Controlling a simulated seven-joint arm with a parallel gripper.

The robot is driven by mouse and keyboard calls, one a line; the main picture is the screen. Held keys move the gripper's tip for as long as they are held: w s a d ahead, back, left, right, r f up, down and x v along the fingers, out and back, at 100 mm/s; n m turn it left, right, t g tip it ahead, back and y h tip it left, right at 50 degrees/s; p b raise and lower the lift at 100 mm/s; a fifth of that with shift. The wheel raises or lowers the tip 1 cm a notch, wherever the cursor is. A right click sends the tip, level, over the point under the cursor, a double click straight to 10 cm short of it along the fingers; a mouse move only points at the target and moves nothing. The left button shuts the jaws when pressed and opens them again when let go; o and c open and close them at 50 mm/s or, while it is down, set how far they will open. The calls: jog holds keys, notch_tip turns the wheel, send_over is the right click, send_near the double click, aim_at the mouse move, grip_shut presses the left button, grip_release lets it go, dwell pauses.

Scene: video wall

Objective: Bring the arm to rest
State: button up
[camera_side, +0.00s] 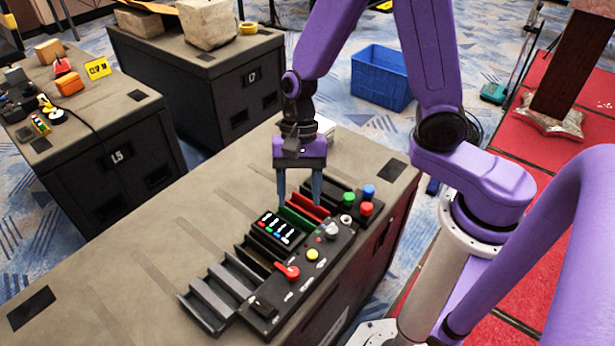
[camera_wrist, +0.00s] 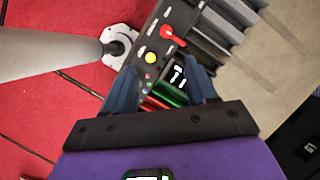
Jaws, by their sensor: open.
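My purple arm holds my gripper (camera_side: 299,190) pointing down over the control console (camera_side: 293,297) on the grey-brown case. The gripper is open and empty, its two blue-grey fingers apart above the green slot (camera_side: 296,217) and red slot (camera_side: 307,204). In the wrist view my gripper (camera_wrist: 163,88) shows its fingers on either side of the green slot (camera_wrist: 170,94) and the small lit screen (camera_wrist: 179,75). Whether the fingertips touch the console cannot be told.
The console carries a red lever (camera_side: 287,271), a yellow button (camera_side: 312,254) and a lit slider panel (camera_side: 277,229). Red, blue and green knobs stand at its far end. Other cases (camera_side: 200,75) and a blue crate (camera_side: 381,78) stand behind. The case top left of the console is clear.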

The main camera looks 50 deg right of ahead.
jog(key=s+d+r+n+t+h, duration=0.1)
jog(key=s+d+r+n, duration=0.4)
jog(key=n, duration=0.6)
jog(key=s+d+r+n+t+h, duration=0.1)
jog(key=s+d+r+n, duration=0.3)
jog(key=s+n, duration=0.5)
jog(key=shift+d+r+n+t+h, duration=0.4)
jog(key=shift+d+n+h, duration=0.25)
jog(key=shift+n, duration=0.35)
